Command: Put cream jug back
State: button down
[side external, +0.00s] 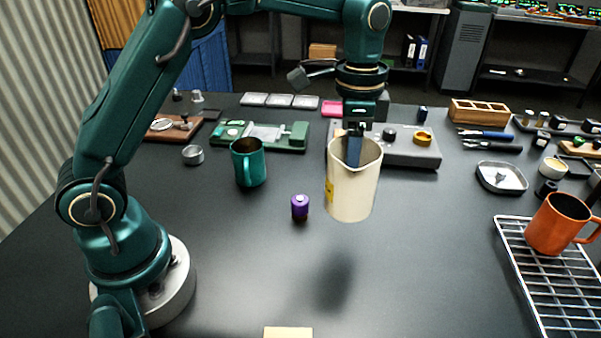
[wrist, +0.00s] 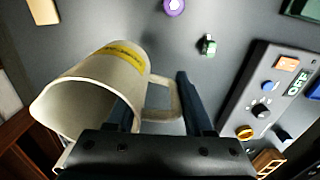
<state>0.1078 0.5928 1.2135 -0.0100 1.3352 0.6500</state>
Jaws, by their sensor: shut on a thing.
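The cream jug (side external: 353,185) is upright and held above the dark table, with its shadow on the table below. A yellow label shows on its side. My gripper (side external: 355,150) is at the jug's rim from above, shut on the jug. In the wrist view the jug (wrist: 95,90) lies to the left, its open mouth toward the lower left. Its handle is at the fingers of my gripper (wrist: 160,97). The exact contact is partly hidden.
A purple cylinder (side external: 300,206) and a green mug (side external: 248,163) stand left of the jug. An orange mug (side external: 559,223) stands on a wire rack (side external: 548,279) at right. A grey control box (side external: 405,150) is behind. A pale block (side external: 288,332) lies at the front edge. The front middle is clear.

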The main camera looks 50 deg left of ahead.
jog(key=d+f, duration=0.2)
jog(key=d, duration=0.1)
jog(key=d+f, duration=0.1)
jog(key=d, duration=0.2)
jog(key=d+f, duration=0.2)
jog(key=d, duration=0.1)
jog(key=shift+w+d+f, duration=0.1)
jog(key=shift+w+f, duration=0.2)
jog(key=shift+w, duration=0.05)
jog(key=shift+f, duration=1.95)
jog(key=shift+f, duration=0.15)
jog(key=shift+c, duration=1.4)
grip_release()
